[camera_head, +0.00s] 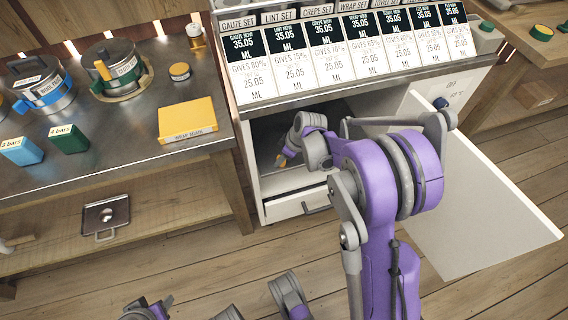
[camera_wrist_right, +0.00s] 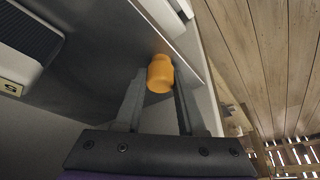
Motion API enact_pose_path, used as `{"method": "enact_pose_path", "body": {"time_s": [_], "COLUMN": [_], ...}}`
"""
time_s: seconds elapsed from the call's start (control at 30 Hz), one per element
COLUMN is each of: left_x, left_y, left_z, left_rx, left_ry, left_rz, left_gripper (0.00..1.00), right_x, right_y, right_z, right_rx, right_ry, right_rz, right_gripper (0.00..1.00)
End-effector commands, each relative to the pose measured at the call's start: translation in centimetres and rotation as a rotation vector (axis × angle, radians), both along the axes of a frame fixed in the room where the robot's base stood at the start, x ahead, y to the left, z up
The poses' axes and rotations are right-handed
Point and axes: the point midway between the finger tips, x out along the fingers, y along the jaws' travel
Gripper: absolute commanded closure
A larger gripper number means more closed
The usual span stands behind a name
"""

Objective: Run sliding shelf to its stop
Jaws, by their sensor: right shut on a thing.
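The open white cabinet (camera_head: 252,183) stands under the sign board, with a dark grey shelf surface (camera_head: 262,135) inside it. My right gripper (camera_head: 284,158) reaches into the opening, partly hidden by my purple arm. In the right wrist view its fingers (camera_wrist_right: 158,88) are closed around an orange knob-like piece (camera_wrist_right: 160,72). The knob sits close to the pale edge of a dark panel (camera_wrist_right: 95,65). I cannot tell how far the shelf is slid, or see its stop. My left gripper is not clearly in view.
The cabinet door (camera_head: 480,225) is swung open at the right. A steel counter (camera_head: 120,165) with pots and boxes stands at the left. Bare wooden floor (camera_head: 190,255) lies in front.

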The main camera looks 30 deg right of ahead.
Motion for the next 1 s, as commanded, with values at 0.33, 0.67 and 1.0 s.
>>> {"method": "enact_pose_path", "body": {"time_s": [0.33,0.67,1.0], "left_x": [0.0,0.0,0.0], "left_y": [0.0,0.0,0.0], "left_z": [0.1,0.1,0.1], "left_rx": [0.000,0.000,0.000], "left_ry": [0.000,0.000,0.000], "left_rz": [0.000,0.000,0.000], "left_gripper": [0.50,0.50,0.50], "right_x": [2.0,2.0,1.4], "right_y": [-0.5,-0.5,-0.3], "right_z": [0.0,0.0,0.0], "right_rx": [0.000,0.000,0.001], "right_ry": [-0.001,-0.001,-0.001], "right_rz": [-0.001,-0.001,-0.001], "right_gripper": [1.00,0.31,0.31]}}
